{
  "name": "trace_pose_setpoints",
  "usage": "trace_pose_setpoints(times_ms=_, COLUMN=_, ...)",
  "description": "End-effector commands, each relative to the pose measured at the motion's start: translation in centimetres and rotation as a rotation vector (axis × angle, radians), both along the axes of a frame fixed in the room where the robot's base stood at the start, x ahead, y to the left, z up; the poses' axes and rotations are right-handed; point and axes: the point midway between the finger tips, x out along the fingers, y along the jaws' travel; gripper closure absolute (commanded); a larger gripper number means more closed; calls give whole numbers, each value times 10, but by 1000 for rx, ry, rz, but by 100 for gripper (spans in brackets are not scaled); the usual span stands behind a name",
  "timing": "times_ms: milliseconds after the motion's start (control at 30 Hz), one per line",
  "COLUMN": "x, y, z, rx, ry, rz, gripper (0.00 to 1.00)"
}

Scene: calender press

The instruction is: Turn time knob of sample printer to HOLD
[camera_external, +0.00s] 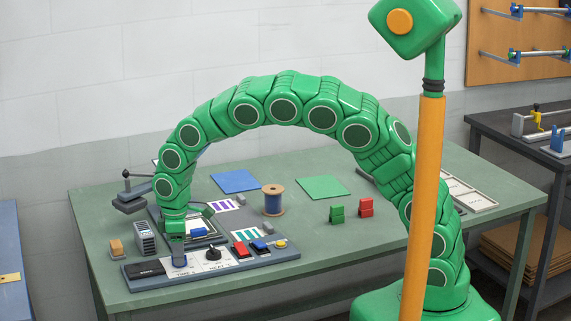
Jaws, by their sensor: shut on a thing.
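The sample printer (205,268) is a low grey-blue console near the table's front left. Its front panel has a black knob (213,254) on a white dial plate, with marks too small to read. My gripper (179,260) points straight down onto the panel, left of that black knob. It is shut on a knob at that spot, mostly hidden by the fingers. I cannot read its label or see which way its pointer faces.
Red (242,250), blue (259,246) and yellow (281,243) controls sit right of the black knob. A grey ridged block (145,238) stands close left. The table's front right is clear.

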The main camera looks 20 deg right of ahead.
Motion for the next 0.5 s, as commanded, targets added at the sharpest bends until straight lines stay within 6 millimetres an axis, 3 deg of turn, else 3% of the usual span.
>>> trace_pose_setpoints(times_ms=500, x=1, y=-1, z=0, rx=-1, ry=-2, rz=-492, gripper=88)
